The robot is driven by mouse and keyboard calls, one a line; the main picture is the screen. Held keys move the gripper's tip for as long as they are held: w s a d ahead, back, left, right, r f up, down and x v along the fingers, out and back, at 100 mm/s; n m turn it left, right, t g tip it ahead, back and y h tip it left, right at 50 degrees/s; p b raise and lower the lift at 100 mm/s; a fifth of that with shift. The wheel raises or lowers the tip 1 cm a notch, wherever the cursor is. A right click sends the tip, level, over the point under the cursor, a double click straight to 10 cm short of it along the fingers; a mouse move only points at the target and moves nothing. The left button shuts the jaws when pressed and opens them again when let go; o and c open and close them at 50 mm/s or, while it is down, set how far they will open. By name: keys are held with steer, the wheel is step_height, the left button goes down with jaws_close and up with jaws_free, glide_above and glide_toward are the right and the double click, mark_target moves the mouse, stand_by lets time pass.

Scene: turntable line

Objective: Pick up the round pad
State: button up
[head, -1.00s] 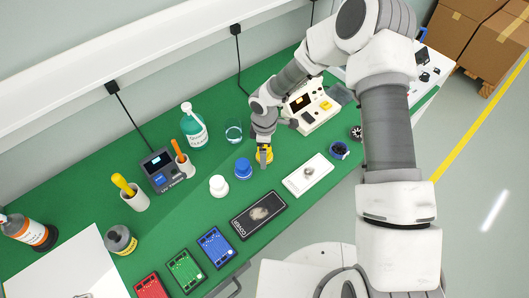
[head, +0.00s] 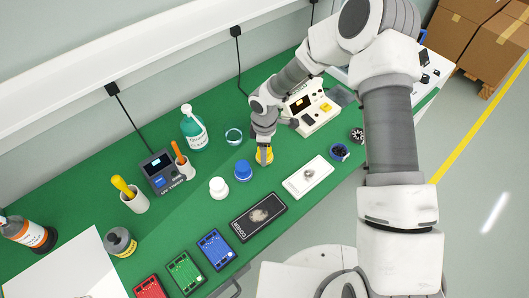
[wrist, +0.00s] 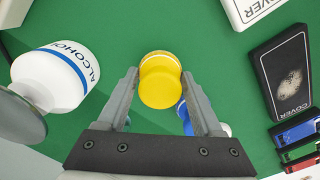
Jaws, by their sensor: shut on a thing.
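In the wrist view the blue one is mostly hidden behind the yellow pad and a finger.
A white device (head: 312,112) stands behind to the right. A white cover plate (head: 308,177) and a black cover plate (head: 258,216) lie in front. Coloured boards (head: 216,248) lie further forward.

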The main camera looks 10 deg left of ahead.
steer(key=r, duration=0.3)
steer(key=shift+s+d+r+b, duration=0.15)
steer(key=shift+d+r+b, duration=0.15)
steer(key=shift+d+r, duration=0.1)
steer(key=s+d+r, duration=0.6)
steer(key=d, duration=0.3)
steer(key=shift+r, duration=0.15)
